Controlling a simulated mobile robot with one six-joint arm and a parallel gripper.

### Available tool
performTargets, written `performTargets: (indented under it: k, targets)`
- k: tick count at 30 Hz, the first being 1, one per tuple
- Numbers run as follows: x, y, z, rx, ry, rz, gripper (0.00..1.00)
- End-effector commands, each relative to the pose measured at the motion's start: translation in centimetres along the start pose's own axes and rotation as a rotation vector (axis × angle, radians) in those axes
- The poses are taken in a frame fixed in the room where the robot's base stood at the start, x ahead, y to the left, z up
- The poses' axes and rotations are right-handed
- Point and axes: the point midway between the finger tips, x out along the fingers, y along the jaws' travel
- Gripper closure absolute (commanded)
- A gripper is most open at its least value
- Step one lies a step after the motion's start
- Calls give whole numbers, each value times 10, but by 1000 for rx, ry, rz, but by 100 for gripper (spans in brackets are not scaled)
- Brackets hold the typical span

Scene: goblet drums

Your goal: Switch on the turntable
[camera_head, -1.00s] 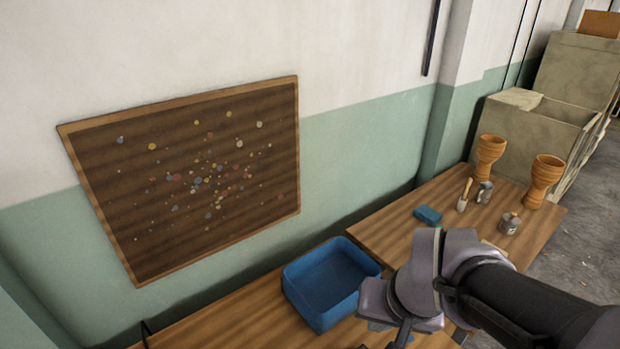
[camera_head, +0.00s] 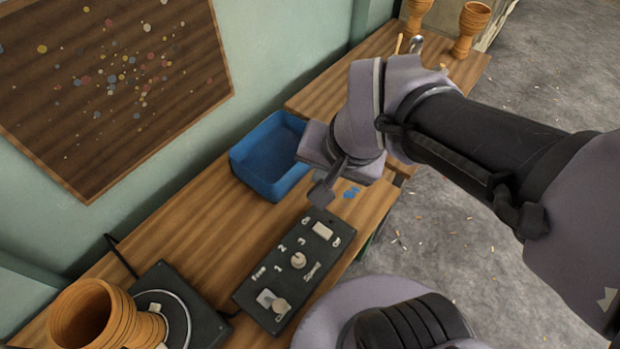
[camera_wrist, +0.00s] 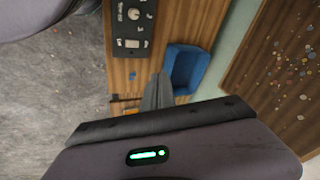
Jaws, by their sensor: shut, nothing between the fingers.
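The turntable (camera_head: 185,303) sits at the lower left in the head view, with an orange-brown goblet drum (camera_head: 90,318) on its disc. The rocker's position is too small to tell. My gripper (camera_head: 321,192) is shut and empty, above the bench just beyond the rocker end of the box. The wrist view shows my gripper (camera_wrist: 157,92) with the box (camera_wrist: 122,30) and rocker (camera_wrist: 131,44) up and left of it.
A blue tray (camera_head: 262,170) stands on the bench beside my gripper, towards the wall. Small blue pieces (camera_head: 350,192) lie near the box. A cable runs behind the turntable.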

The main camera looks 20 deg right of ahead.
Motion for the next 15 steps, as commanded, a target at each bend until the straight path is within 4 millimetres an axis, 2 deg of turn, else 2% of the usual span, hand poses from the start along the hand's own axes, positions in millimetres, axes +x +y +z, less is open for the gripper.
performTargets:
  k: [3, 6, 9, 12, 15]
  targets:
    - [47, 1, -24, 111, -73, 98, 100]
    - [96, 7, -33, 200, -119, 174, 100]
    - [143, 18, -32, 276, -156, 241, 100]
    - [181, 30, -26, 332, -182, 292, 100]
    - [206, 39, -19, 368, -197, 322, 100]
